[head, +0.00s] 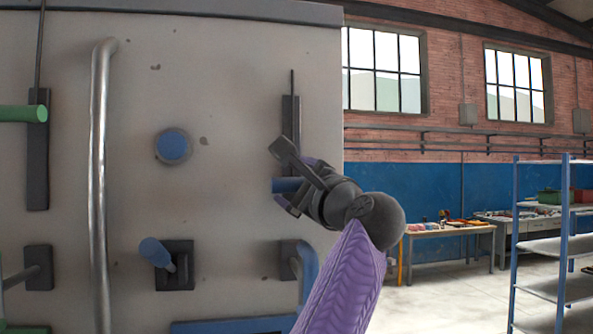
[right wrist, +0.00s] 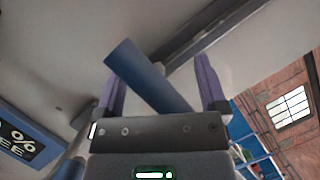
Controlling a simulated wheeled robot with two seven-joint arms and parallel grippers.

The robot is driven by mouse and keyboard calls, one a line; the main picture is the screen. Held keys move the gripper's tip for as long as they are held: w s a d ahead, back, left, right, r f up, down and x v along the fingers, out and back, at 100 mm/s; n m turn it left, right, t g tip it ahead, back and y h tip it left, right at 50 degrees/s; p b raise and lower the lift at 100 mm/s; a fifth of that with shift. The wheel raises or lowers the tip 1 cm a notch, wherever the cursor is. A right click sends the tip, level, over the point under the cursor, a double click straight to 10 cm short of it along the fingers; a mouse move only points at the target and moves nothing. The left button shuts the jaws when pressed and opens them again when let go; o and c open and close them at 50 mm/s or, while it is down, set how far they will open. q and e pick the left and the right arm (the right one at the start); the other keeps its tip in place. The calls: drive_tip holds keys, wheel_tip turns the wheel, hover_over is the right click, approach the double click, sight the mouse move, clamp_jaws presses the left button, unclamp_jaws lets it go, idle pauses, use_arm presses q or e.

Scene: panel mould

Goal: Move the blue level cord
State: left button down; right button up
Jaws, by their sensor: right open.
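The blue level cord's handle (head: 286,185) is a short blue cylinder at the lower end of a dark upright track (head: 291,118) near the panel's right edge. A thin dark cord (head: 292,80) runs up from that track. My right gripper (head: 292,178) is at the handle, with its fingers open around it. In the right wrist view the blue handle (right wrist: 148,76) lies slanted between the two spread purple fingers of the right gripper (right wrist: 160,86). Contact with either finger cannot be told. The gripper partly hides the handle and the track in the head view. My left gripper is out of view.
The grey panel (head: 220,60) also bears a metal rail (head: 98,190), a round blue button (head: 172,146), a blue lever (head: 156,252) and a green handle (head: 22,113) on another track. A curved blue handle (head: 308,268) stands just below my right gripper.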

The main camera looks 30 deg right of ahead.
drive_tip(key=shift+s, duration=0.1)
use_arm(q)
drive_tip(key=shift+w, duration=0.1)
use_arm(e)
clamp_jaws()
idle(0.3)
